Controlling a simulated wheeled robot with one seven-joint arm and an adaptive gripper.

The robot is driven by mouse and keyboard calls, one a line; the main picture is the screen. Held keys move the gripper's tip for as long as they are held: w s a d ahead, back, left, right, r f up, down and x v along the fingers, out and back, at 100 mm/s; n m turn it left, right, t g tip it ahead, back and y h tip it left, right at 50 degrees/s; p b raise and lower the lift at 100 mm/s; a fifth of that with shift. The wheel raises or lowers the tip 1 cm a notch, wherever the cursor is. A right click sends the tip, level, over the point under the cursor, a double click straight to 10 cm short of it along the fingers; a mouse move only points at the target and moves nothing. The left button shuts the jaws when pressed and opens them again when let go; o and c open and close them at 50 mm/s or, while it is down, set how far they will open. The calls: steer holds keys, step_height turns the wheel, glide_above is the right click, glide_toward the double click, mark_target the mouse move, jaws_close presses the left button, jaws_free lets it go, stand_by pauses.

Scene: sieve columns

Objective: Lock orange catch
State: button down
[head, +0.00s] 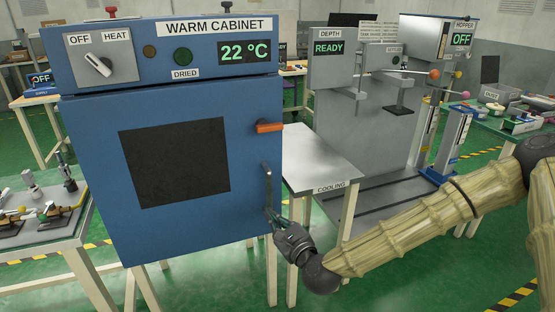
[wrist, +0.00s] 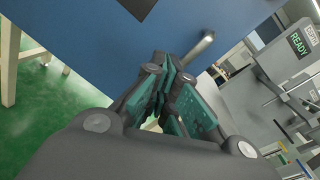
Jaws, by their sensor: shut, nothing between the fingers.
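The orange catch (head: 269,127) sits on the right edge of the blue warm cabinet (head: 85,150), above the door handle, and lies roughly level. The cabinet door (head: 180,230) appears closed, with a dark window in it. Its grey bar handle (head: 267,188) stands upright near the right edge and also shows in the wrist view (wrist: 201,48). My gripper (head: 271,213) is at the handle's lower end, well below the catch. In the wrist view my gripper (wrist: 165,68) has its green-padded fingers together and empty, close to the blue door. The catch is not visible there.
The cooling table (head: 320,170) stands right of the cabinet, its top bare. Behind it is the grey depth station (head: 335,55) reading READY. A bench with tools (head: 40,235) is at left. The cabinet panel (head: 245,52) reads 22 °C, with its knob (head: 98,64) at left.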

mark_target(270, 128)
steer(key=w+d+r+m+t+h+b, duration=0.1)
steer(key=w+d+r+m+t+b, duration=0.2)
steer(key=r, duration=0.7)
steer(key=w+d+m+t, duration=0.1)
steer(key=w+m, duration=0.1)
steer(key=m, duration=0.1)
steer(key=shift+d+m, duration=0.3)
steer(key=shift+w+r, duration=0.1)
steer(key=shift+w, duration=0.1)
steer(key=p+x, duration=0.1)
steer(key=x, duration=0.8)
steer(key=shift+w+a+r, duration=0.15)
steer(key=shift+w+r, duration=0.1)
steer(key=shift+w, duration=0.05)
steer(key=shift+r+p, duration=0.5)
steer(key=shift+r, duration=1.4)
steer(key=shift+w+d+r+n, duration=0.1)
steer(key=shift+d+r+n, duration=0.15)
steer(key=shift+n, duration=0.55)
